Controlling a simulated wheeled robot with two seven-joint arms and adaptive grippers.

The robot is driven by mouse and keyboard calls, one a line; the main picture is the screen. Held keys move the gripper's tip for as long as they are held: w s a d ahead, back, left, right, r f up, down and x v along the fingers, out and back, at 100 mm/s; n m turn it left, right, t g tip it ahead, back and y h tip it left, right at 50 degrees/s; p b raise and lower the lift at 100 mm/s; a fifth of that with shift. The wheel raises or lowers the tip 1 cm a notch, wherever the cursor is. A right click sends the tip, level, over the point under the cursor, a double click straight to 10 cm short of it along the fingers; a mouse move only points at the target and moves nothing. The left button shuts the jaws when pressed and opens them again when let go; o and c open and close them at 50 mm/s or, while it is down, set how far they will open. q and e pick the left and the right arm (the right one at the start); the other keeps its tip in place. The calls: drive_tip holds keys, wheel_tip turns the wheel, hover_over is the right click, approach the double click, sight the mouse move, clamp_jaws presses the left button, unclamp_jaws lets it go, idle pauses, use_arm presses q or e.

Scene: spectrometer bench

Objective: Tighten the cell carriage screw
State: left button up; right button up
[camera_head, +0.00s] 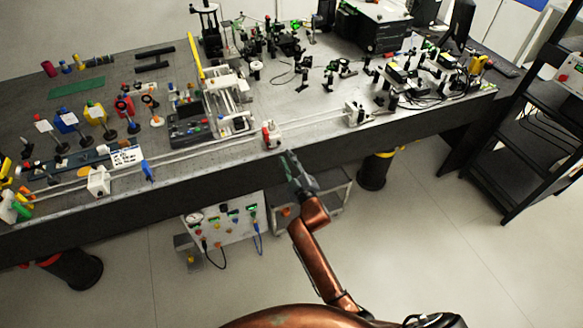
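A long pale rail (200,147) runs along the front of the optical bench. A small white carriage with a red part (271,135) sits on it near the middle. A second white block (98,182) is on the rail at the left, and another (355,113) is at the right. I cannot tell which one is the cell carriage, and no screw can be made out. My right gripper (287,156) is in front of the bench edge, just below and right of the red-and-white carriage, apart from it in the picture. Its finger opening is unclear. My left gripper is not in view.
Many optical mounts (270,40) crowd the back of the bench. A frame-like device (230,105) stands behind the rail, left of the middle carriage. A panel with gauge and cables (225,222) is below the bench. A black shelf rack (510,150) stands at right.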

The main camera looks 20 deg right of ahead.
drive_tip(key=s, duration=0.5)
drive_tip(key=shift+d, duration=0.1)
idle(0.3)
drive_tip(key=s+d+f+m+g, duration=0.1)
drive_tip(key=s+f+g, duration=0.15)
drive_tip(key=f, duration=1.05)
drive_tip(key=s+d+f+m+g, duration=0.15)
drive_tip(key=s+f, duration=0.25)
drive_tip(key=f, duration=0.9)
drive_tip(key=s+d+f+g, duration=0.1)
drive_tip(key=s+f+g, duration=0.2)
drive_tip(key=s+f, duration=0.55)
drive_tip(key=s+d+f+g, duration=0.15)
drive_tip(key=s+f, duration=0.45)
drive_tip(key=f, duration=0.6)
drive_tip(key=s+d+f+m+g, duration=0.1)
drive_tip(key=s+f+g, duration=0.1)
drive_tip(key=s+f, duration=0.65)
drive_tip(key=s+d+f+m+g, duration=0.1)
drive_tip(key=s+f+m+g, duration=0.3)
drive_tip(key=s, duration=0.7)
drive_tip(key=s+d+f+g, duration=0.1)
drive_tip(key=s+f, duration=0.3)
drive_tip(key=s, duration=0.9)
drive_tip(key=s+d+f+g, duration=0.2)
drive_tip(key=s+f, duration=0.1)
drive_tip(key=s, duration=1)
drive_tip(key=shift+s+f+h, duration=0.3)
drive_tip(key=shift+f+h, duration=0.1)
